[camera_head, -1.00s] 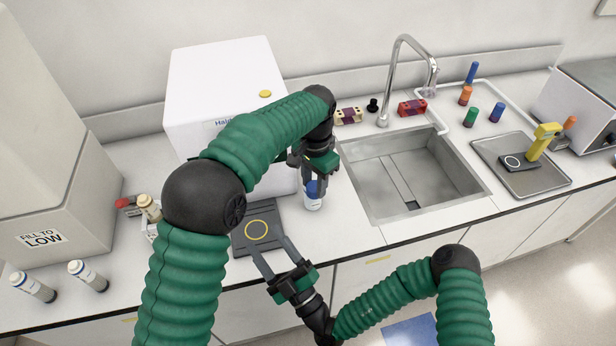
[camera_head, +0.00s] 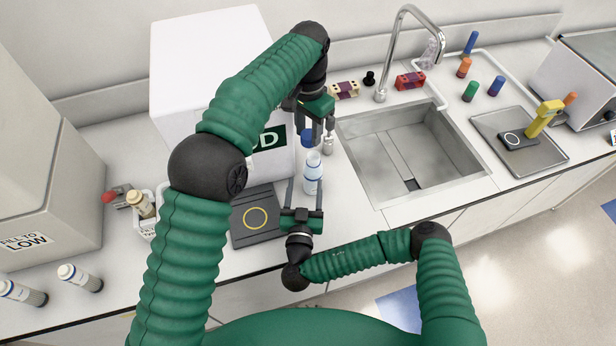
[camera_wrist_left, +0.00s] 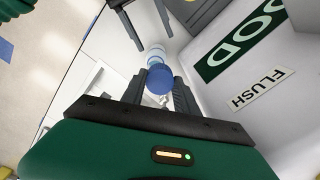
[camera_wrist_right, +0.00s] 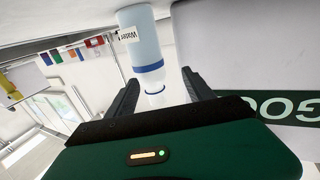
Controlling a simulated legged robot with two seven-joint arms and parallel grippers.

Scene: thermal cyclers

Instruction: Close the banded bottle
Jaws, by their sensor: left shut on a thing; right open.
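A white bottle (camera_head: 312,178) with a blue band near its neck stands upright on the counter in front of the white machine; its top is uncapped. In the right wrist view the bottle (camera_wrist_right: 143,45) shows a "Water" label. My left gripper (camera_head: 316,137) is shut on a blue cap (camera_head: 307,138), held just above the bottle's mouth and apart from it. The cap (camera_wrist_left: 160,78) also shows between the left fingers in the left wrist view. My right gripper (camera_head: 306,184) is open at the bottle's near side, low down; whether its fingers reach around the bottle is unclear.
A dark pad with a yellow ring (camera_head: 256,218) lies left of the bottle. The white machine (camera_head: 185,75) stands behind and the sink (camera_head: 410,160) is to the right. Capped vials (camera_head: 80,277) stand at the far left. A grey tray (camera_head: 520,165) is beyond the sink.

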